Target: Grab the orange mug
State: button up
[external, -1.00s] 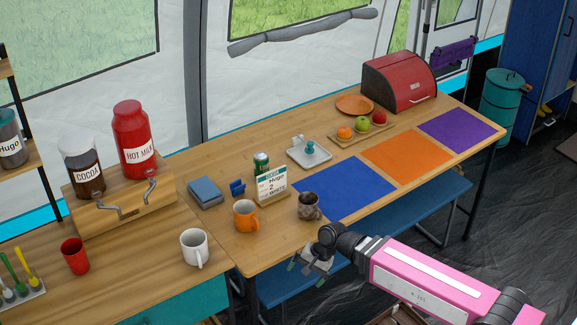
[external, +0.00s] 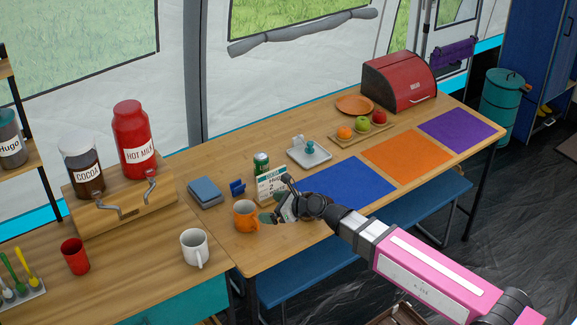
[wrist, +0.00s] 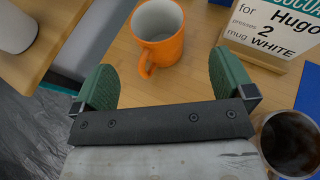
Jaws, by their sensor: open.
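The orange mug (external: 245,215) stands upright on the wooden table, near its front left corner. In the wrist view the orange mug (wrist: 158,34) is ahead of my gripper, its handle turned toward the gap between the fingers. My gripper (external: 274,208) is just right of the mug in the external view. In the wrist view my gripper (wrist: 160,85) has its two green fingers wide apart with nothing between them.
A dark patterned mug (wrist: 290,143) with dark contents is close to the right of my gripper. An order card (wrist: 270,28) stands to the right of the orange mug. A white mug (external: 195,247) stands at the left on the adjoining counter.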

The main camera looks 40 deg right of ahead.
send_near(234, 209)
jog(key=x, duration=0.4)
jog(key=shift+w+f, duration=0.2)
jog(key=shift+w, duration=0.15)
jog(key=shift+d, duration=0.1)
jog(key=c, duration=0.8)
